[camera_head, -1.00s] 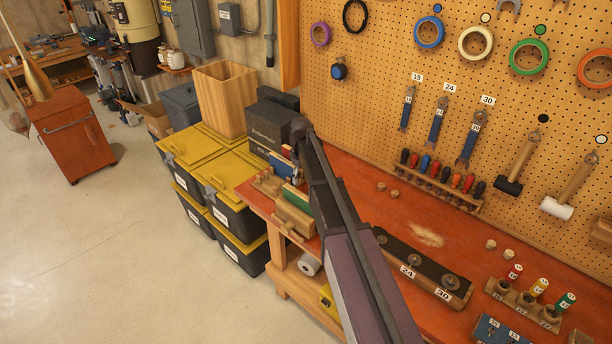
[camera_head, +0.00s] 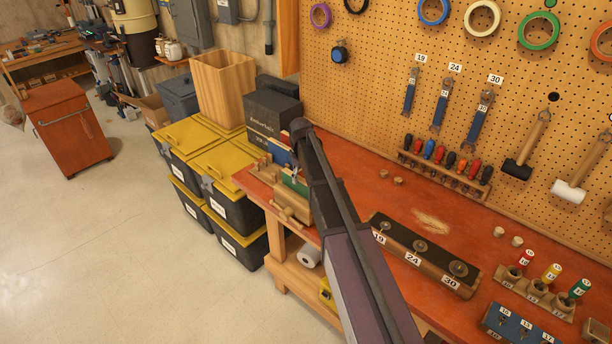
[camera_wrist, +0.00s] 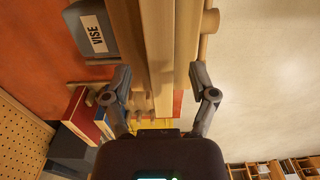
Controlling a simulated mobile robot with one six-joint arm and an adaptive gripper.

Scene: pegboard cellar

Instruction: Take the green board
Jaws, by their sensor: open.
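The green board (camera_head: 294,182) shows in the head view as a small green face at the left end of the red workbench, upright by the wooden vise (camera_head: 290,207). My arm covers part of it. In the wrist view no green face can be made out. There my gripper (camera_wrist: 160,72) is open, with one finger on each side of long pale wooden bars (camera_wrist: 158,45). I cannot tell whether the fingers touch them. A grey block labelled VISE (camera_wrist: 91,35) lies to the left. In the head view the gripper is mostly hidden by my arm.
A blue piece (camera_head: 279,153) stands behind the green board, near dark boxes (camera_head: 272,118). Yellow-lidded bins (camera_head: 226,165) stand left of the bench (camera_head: 345,160). The pegboard (camera_head: 370,70) rises behind.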

